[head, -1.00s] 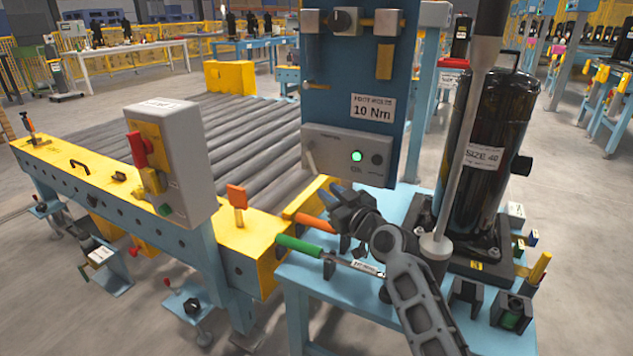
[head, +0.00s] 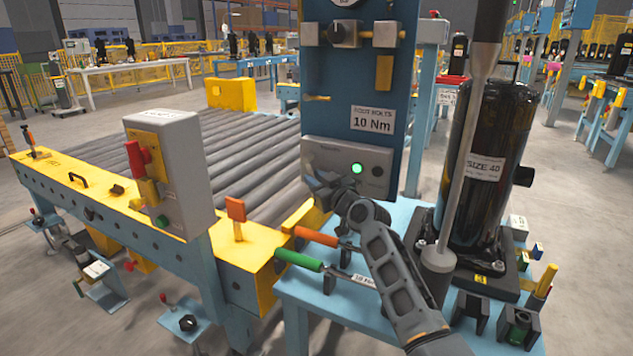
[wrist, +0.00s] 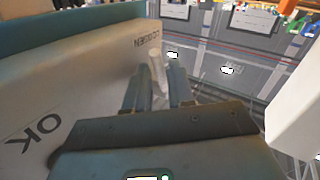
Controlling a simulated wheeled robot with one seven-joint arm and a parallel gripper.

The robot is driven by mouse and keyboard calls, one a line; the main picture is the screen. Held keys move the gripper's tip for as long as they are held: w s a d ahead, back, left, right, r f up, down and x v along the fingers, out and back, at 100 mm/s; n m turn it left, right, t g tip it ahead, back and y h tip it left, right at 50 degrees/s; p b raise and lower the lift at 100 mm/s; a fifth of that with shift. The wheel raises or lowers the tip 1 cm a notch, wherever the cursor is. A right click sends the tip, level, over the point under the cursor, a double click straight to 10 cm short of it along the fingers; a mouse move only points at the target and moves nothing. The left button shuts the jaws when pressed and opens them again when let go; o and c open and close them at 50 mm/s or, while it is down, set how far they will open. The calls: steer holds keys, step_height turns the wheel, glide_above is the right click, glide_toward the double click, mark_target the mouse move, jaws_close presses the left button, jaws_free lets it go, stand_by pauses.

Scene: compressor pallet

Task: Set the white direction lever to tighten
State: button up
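The white direction lever (wrist: 155,66) shows in the wrist view, sticking out from the pale control panel beside the printed word LOOSEN. My gripper (wrist: 160,84) has one finger on each side of the lever, with a narrow gap between them; firm contact is not visible. In the head view my gripper (head: 322,186) is at the lower left corner of the grey control panel (head: 328,150) and hides the lever. The panel's green lamp is lit, with a dark button to its right. TIGHTEN is not readable in either view.
The blue tool board (head: 340,85) carries a "10 Nm" label above the panel. Below are an orange-handled tool (head: 316,236) and a green-handled tool (head: 298,260). A grey vertical shaft and black compressor (head: 488,160) stand to the right. Conveyor rollers lie to the left.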

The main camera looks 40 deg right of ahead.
steer(key=shift+c, duration=0.5)
jaws_close()
steer(key=shift+r+p, duration=0.2)
steer(key=shift+p, duration=0.3)
step_height(320, 180, up, 6)
steer(key=s+n+g+p, duration=0.1)
steer(key=n+g+p, duration=0.4)
steer(key=g+p, duration=0.6)
steer(key=p, duration=1.3)
steer(key=shift+s+d+g+h, duration=0.3)
steer(key=shift+h, duration=0.1)
steer(key=shift+f+p, duration=0.1)
steer(key=shift+p, duration=0.2)
